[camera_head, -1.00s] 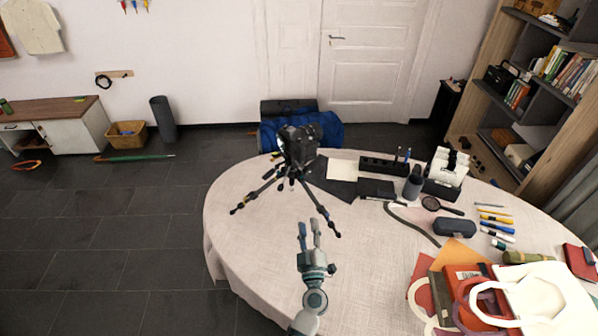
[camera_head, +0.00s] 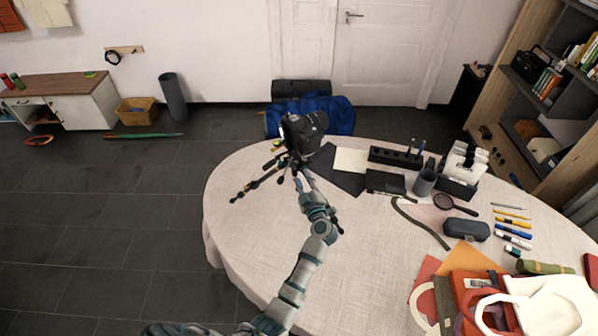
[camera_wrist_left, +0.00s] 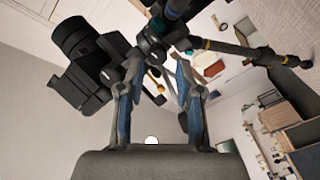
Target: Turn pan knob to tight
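A black camera (camera_head: 303,132) sits on a small tripod (camera_head: 262,182) with splayed legs on the round table (camera_head: 262,245). My left gripper (camera_head: 301,176) is at the tripod's head, just below the camera. In the left wrist view the camera (camera_wrist_left: 85,57) appears at upper left and the dark tripod head (camera_wrist_left: 152,45) at top centre. My left gripper (camera_wrist_left: 157,68) shows there with its two fingers apart, on either side of a thin part by the tripod head. Contact is not clear. I cannot pick out the pan knob for certain. My right gripper is not in view.
A magnifying glass (camera_head: 443,202), a glasses case (camera_head: 466,230), pens and a bag (camera_head: 478,292) fill the table's right side. The front left of the table is clear.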

